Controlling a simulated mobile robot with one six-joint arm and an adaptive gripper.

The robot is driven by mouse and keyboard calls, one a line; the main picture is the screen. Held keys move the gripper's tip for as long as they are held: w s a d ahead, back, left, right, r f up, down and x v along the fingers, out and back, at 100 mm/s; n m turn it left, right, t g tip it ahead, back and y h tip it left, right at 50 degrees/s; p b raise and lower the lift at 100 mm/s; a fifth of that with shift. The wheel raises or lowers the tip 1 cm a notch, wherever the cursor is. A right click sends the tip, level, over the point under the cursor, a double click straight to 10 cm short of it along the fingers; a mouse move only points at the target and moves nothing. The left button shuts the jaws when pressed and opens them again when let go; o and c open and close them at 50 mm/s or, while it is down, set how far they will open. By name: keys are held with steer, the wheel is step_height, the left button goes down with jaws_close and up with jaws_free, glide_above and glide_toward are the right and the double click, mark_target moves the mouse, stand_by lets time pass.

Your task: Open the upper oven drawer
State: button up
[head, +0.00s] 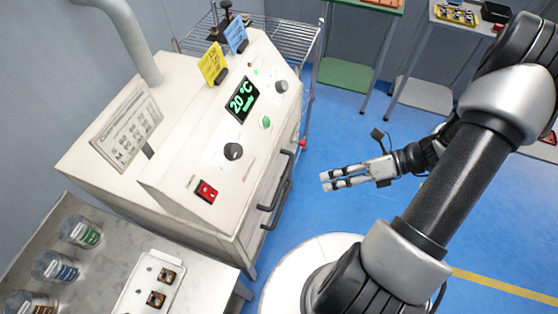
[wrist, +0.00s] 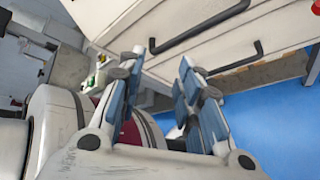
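The cream oven (head: 190,150) stands left of centre in the head view, with its drawer fronts facing my arm. The upper drawer's black bar handle (head: 281,185) shows edge-on there, and in the wrist view it runs slanted across the top (wrist: 200,28). A second black handle (wrist: 238,63) sits below it on the lower front. Both drawers look shut. My gripper (head: 323,181) is to the right of the handles, apart from them, fingers pointing left toward the oven. In the wrist view its two fingers (wrist: 162,56) are spread, with nothing between them.
A steel table with jars (head: 55,266) and a white tray (head: 150,285) stands at the lower left. A wire rack (head: 275,35) is behind the oven. Benches (head: 365,8) stand at the back.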

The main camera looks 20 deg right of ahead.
step_height(320, 180, down, 6)
steer(key=s+d+m+t+p, duration=0.1)
steer(key=s+d+m+t, duration=0.1)
steer(key=m+t, duration=0.6)
steer(key=m+g+b, duration=0.2)
steer(key=m, duration=0.1)
glide_toward(282, 179)
steer(key=x, duration=1)
steer(key=shift+f, duration=0.4)
steer(key=shift+d, duration=0.1)
jaws_close()
